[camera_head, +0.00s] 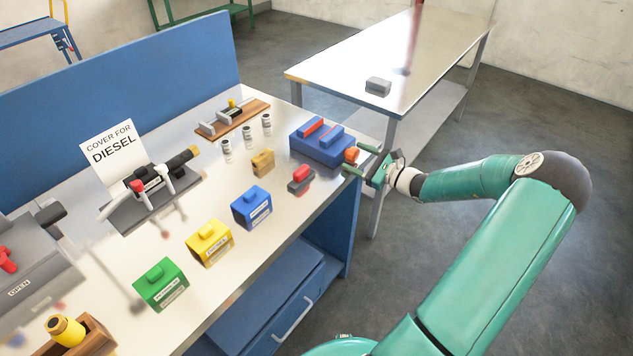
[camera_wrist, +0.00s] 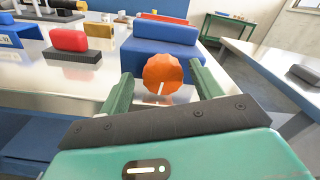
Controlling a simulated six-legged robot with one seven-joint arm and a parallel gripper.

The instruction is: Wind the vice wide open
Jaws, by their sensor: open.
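The vice (camera_head: 318,148) is a blue block with two red-topped jaws at the right end of the bench. Its orange faceted knob (camera_head: 351,154) sticks out on the side facing my arm. In the wrist view the blue vice body (camera_wrist: 160,52) stands behind the knob (camera_wrist: 163,74), which has a white line on its face. My gripper (camera_head: 364,163) is open at the knob. In the wrist view its two green fingers (camera_wrist: 158,92) stand left and right of the knob, with a gap visible on each side. The width of the vice's jaw gap is hard to tell.
A red-topped grey block (camera_head: 301,178) and a wooden block (camera_head: 263,162) stand left of the vice. Blue (camera_head: 252,207), yellow (camera_head: 209,243) and green (camera_head: 160,284) boxes line the bench front. A second table (camera_head: 340,75) stands behind, holding a grey block (camera_head: 378,86).

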